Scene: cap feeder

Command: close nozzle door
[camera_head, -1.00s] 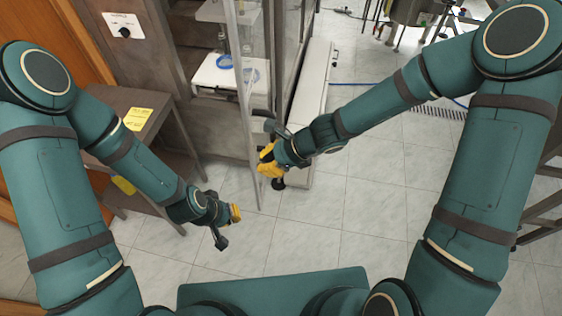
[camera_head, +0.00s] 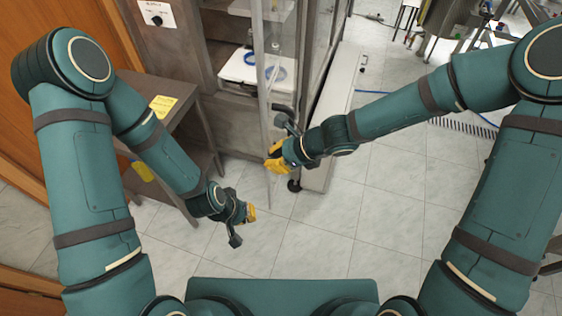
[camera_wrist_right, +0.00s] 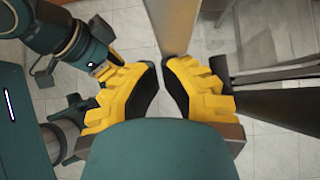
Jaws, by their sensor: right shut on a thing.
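The nozzle door (camera_head: 264,110) is a tall clear panel with a pale frame, standing open in front of the cabinet in the head view. My right gripper (camera_head: 276,158) is at the door's lower part. In the right wrist view its yellow fingers (camera_wrist_right: 161,85) are close together at the pale door edge (camera_wrist_right: 174,25), with the contact point partly hidden. My left gripper (camera_head: 250,213) hangs lower and to the left, apart from the door, with nothing seen in it. Its finger gap is not clear.
The cabinet holds a white tray (camera_head: 250,68) with blue rings. A brown side table (camera_head: 180,120) with yellow labels stands left, near my left arm. A white low box (camera_head: 333,130) stands right of the door. The tiled floor (camera_head: 330,225) in front is clear.

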